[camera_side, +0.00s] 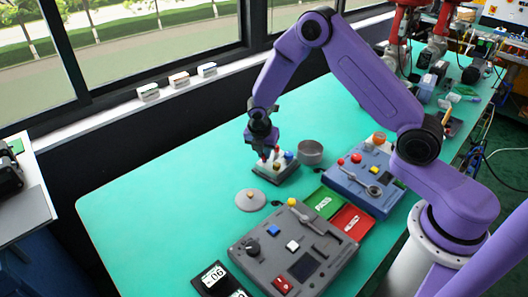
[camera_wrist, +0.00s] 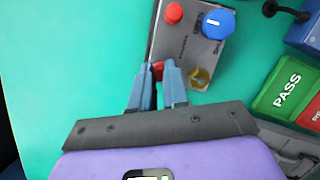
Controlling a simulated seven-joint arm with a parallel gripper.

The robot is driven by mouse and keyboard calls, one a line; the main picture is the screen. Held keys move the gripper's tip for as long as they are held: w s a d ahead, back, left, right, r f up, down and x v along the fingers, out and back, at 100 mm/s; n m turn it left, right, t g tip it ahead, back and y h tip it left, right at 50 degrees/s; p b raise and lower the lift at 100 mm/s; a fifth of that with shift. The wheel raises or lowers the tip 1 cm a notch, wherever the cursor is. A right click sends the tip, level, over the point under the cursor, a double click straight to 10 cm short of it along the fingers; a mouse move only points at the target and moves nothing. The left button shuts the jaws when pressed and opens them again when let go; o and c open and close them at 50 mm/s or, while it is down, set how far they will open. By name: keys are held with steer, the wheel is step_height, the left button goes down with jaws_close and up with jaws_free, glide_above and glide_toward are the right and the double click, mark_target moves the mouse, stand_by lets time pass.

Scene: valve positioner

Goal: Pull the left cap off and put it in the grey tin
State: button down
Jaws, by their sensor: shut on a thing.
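A small grey valve box (camera_side: 272,176) stands on the green table under my gripper (camera_side: 264,146). In the wrist view the box (camera_wrist: 170,45) carries a red cap (camera_wrist: 174,12), a blue knob (camera_wrist: 218,23) and a brass-yellow fitting (camera_wrist: 200,78). My gripper (camera_wrist: 159,88) is shut on another red cap (camera_wrist: 157,68) at the box's near left edge. I cannot tell whether this cap is still seated on the box or free of it. The open grey tin (camera_side: 310,153) stands just right of the box in the side view. It is not in the wrist view.
A round grey lid (camera_side: 250,200) lies left of the box. A dark control panel (camera_side: 294,250), green PASS (camera_side: 323,202) and red (camera_side: 351,221) plates, and a blue panel (camera_side: 365,181) fill the front and right. The table's left is clear.

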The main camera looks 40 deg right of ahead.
steer(key=shift+r, duration=0.65)
stand_by(0.7)
steer(key=shift+r, duration=2)
steer(key=s+d+r+m+g, duration=0.2)
steer(key=d+m, duration=0.4)
steer(key=d, duration=0.4)
steer(key=m+g, duration=0.1)
steer(key=m, duration=0.3)
glide_above(310, 144)
steer(key=s+a, duration=0.3)
steer(key=a, duration=0.1)
steer(key=shift+w+d+f, duration=0.1)
steer(key=shift+w+f, duration=0.05)
steer(key=shift+f, duration=2.45)
steer(key=shift+w+d+f, duration=0.1)
steer(key=shift+f, duration=2.5)
